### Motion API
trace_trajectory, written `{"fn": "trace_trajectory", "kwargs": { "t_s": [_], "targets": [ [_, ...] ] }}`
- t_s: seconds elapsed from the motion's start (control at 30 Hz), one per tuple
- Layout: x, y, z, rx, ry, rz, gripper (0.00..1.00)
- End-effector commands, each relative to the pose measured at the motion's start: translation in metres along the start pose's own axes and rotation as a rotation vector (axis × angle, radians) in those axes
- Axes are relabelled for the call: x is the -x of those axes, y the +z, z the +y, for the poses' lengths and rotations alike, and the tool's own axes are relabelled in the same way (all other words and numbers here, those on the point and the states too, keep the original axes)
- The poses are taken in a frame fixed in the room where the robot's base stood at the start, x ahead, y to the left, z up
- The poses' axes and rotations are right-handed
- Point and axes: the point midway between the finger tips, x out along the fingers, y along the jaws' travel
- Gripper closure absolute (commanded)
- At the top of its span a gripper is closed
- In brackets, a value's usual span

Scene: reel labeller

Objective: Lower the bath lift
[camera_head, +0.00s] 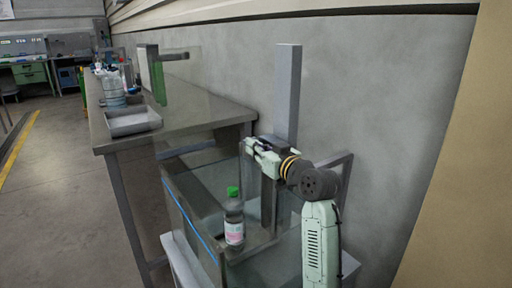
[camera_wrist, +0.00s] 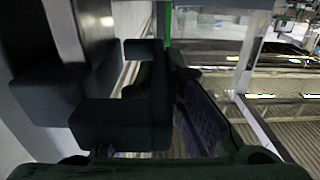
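The bath lift's tall grey post (camera_head: 288,95) stands upright by the wall, behind a clear-walled bath (camera_head: 190,220) with a blue line along its side. A dark block (camera_head: 269,185) is low on the post, partly hidden by my arm. My gripper (camera_head: 248,146) is beside the post, above the bath's far end, pointing left. In the wrist view, dark boxy parts (camera_wrist: 120,125) fill the left and middle, close to my fingers. I cannot tell whether my fingers touch or hold them. A bottle with a green cap (camera_head: 234,220) stands upright at the bath.
A steel table (camera_head: 185,105) lies beyond the bath, with a metal tray (camera_head: 132,121), a clear container (camera_head: 113,90) and a green upright panel (camera_head: 158,78). The wall is close on the right. The floor at left is clear.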

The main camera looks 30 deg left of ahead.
Motion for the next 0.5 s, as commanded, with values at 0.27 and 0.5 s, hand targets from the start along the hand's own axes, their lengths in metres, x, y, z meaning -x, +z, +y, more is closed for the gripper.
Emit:
{"fn": "trace_trajectory", "kwargs": {
  "t_s": [0.27, 0.5],
  "targets": [
    [0.0, -0.0004, -0.0001, 0.001, 0.0, 0.0, 0.73],
    [0.0, -0.0007, 0.0, 0.001, 0.0, 0.001, 0.71]
  ]
}}
